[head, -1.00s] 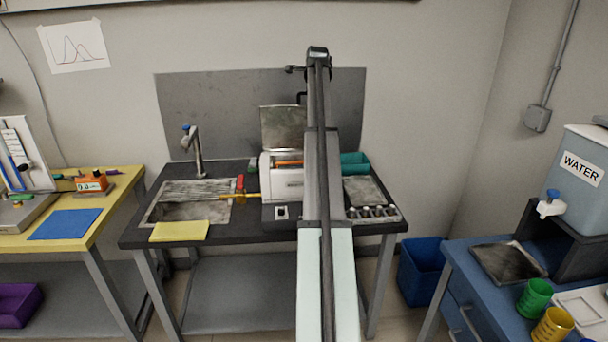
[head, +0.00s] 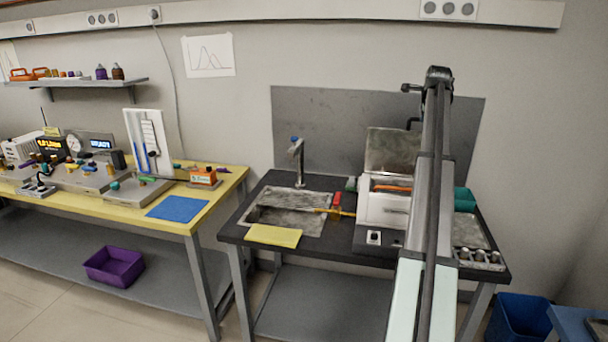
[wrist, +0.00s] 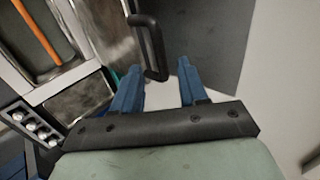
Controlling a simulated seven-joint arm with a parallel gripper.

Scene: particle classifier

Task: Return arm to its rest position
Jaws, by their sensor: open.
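My gripper shows in the wrist view (wrist: 158,88) with its two blue fingers apart and nothing between them. A black handle (wrist: 150,45) lies just beyond the fingers, on the left finger's side; I cannot tell if they touch. In the head view my arm rises over the right side of the dark bench (head: 350,240), and the gripper's fingers cannot be made out there. The white machine (head: 383,208) stands on that bench beside my arm, its metal lid (head: 392,150) raised. An orange bar inside it also shows in the wrist view (wrist: 38,30).
A sink (head: 285,215), a yellow cloth (head: 272,236) and a tap (head: 298,160) are on the bench's left. A grey panel (head: 340,110) stands behind. A teal bin (head: 464,199) is right of my arm. A yellow table (head: 130,200) with instruments stands left.

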